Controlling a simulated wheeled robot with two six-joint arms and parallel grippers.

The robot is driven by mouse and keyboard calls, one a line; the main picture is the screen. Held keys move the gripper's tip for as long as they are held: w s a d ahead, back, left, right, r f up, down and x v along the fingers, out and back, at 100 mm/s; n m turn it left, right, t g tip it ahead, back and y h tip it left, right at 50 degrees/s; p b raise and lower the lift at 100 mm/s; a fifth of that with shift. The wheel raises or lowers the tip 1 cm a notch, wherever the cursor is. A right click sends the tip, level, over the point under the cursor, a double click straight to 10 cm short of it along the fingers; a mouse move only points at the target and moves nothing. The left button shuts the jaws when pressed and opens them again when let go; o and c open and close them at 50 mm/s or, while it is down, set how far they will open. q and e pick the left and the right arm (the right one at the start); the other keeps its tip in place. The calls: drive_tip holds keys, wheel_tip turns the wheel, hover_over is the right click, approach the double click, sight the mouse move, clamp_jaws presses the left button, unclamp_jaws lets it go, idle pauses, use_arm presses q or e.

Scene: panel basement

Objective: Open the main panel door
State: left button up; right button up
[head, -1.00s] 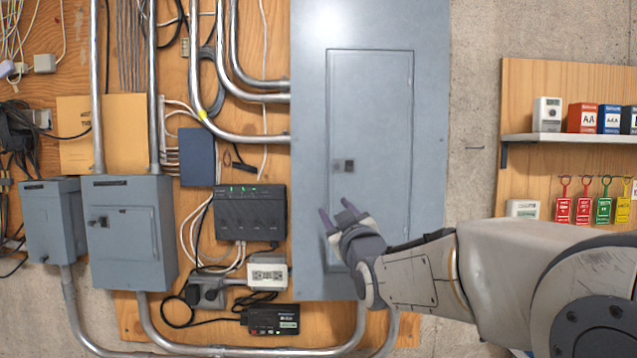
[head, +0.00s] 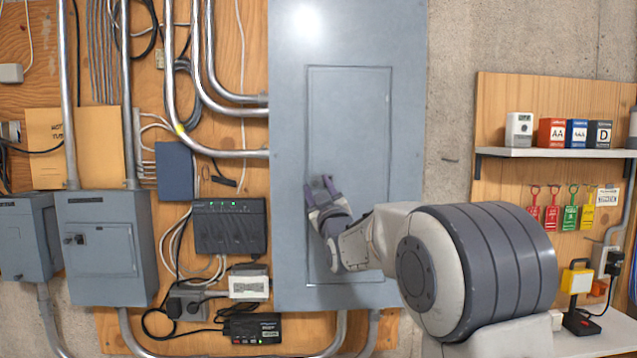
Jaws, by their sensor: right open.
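The main panel (head: 408,120) is a tall grey metal cabinet on the wall in the middle of the head view. Its door (head: 350,130) is a flush rectangle and looks shut. My right gripper (head: 319,186) is in front of the door's left edge, fingers pointing up and toward the panel, and it is open. It covers the place where the small dark latch was seen, so the latch is hidden. I cannot tell whether the fingers touch the door. My left gripper is not in view.
Left of the panel are conduits (head: 170,80), a black router box (head: 230,228) and a smaller grey box (head: 105,245). At right, a shelf (head: 555,153) holds several small boxes, with coloured tags (head: 570,215) hanging below. Bare concrete lies between panel and shelf.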

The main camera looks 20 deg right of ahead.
clamp_jaws()
idle(1.4)
